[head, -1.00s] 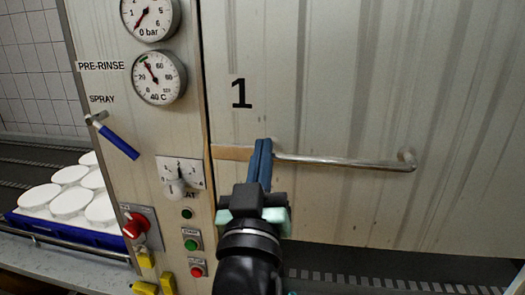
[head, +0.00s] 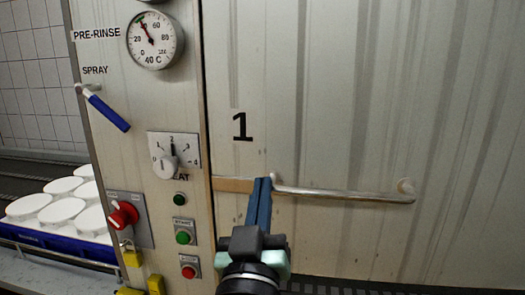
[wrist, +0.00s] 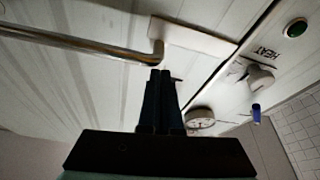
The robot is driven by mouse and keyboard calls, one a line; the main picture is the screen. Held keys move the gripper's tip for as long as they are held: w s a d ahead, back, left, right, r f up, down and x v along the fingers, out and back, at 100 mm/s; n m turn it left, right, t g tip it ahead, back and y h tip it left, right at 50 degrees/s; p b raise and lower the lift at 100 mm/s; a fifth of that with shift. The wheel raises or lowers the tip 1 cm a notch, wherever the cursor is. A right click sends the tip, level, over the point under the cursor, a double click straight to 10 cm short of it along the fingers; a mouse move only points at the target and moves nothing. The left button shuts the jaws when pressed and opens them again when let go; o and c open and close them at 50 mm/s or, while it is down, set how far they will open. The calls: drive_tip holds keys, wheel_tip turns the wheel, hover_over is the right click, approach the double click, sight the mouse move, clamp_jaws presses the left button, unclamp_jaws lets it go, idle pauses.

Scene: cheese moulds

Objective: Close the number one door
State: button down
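The number one door (head: 330,100) is a pale, streaked metal panel marked with a black 1. Its lower edge shows low in the head view, with a dark gap and conveyor strip below. A metal bar handle (head: 350,194) runs across it; it also shows in the wrist view (wrist: 80,42). My gripper (head: 260,184) has its two blue fingers together, with nothing seen between them. The fingertips are at the left end of the handle, by its bracket; I cannot tell whether they touch it. The wrist view shows the fingers (wrist: 161,75) close together too.
Left of the door is a control panel with a gauge (head: 155,40), a numbered knob (head: 168,164), a red switch (head: 123,215) and green and red buttons. A blue-handled spray lever (head: 108,113) sticks out. White moulds (head: 60,212) sit in a blue tray (head: 60,242) at the left.

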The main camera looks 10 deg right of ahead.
wheel_tip(320, 180, down, 38)
drive_tip(key=b, duration=3.1)
drive_tip(key=shift+w+d+f+b, duration=0.2)
drive_tip(key=shift+w+b, duration=0.05)
drive_tip(key=shift+b, duration=0.15)
